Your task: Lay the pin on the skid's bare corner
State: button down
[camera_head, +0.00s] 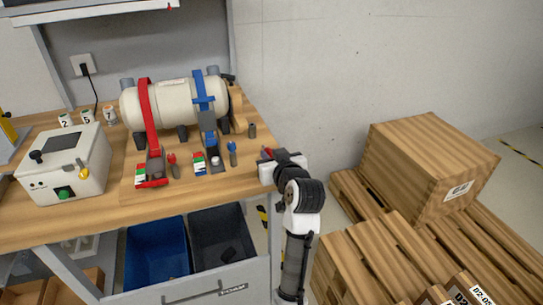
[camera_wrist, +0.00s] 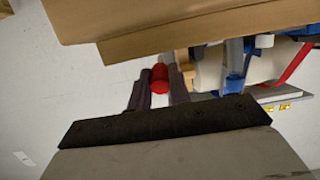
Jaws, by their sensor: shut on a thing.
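My gripper (camera_head: 268,157) is beside the right front corner of the workbench. It is shut on a small red pin, whose tip just shows in the head view (camera_head: 267,152). In the wrist view the red pin (camera_wrist: 160,77) sits between the two dark fingers (camera_wrist: 158,86); part of it is hidden. The wooden skid (camera_head: 347,196) is low on the right. A large wooden crate (camera_head: 410,170) stands over its back part, and slatted wood shows bare at its left.
The workbench (camera_head: 225,178) carries a white tank (camera_head: 175,100) with red and blue straps, a control box (camera_head: 65,165) and small tools. Blue (camera_head: 157,255) and dark bins (camera_head: 222,238) sit below. Labelled slatted wood (camera_head: 400,262) fills the right front. Air between bench and crate is clear.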

jog(key=shift+f+b, duration=0.3)
jog(key=shift+f, duration=0.25)
jog(key=c, duration=1.2)
grip_release()
jog(key=shift+s, duration=0.1)
jog(key=p+v, duration=0.1)
jog(key=v, duration=1.2)
jog(key=shift+s+d, duration=0.2)
jog(key=shift+s, duration=0.05)
jog(key=shift+r, duration=0.15)
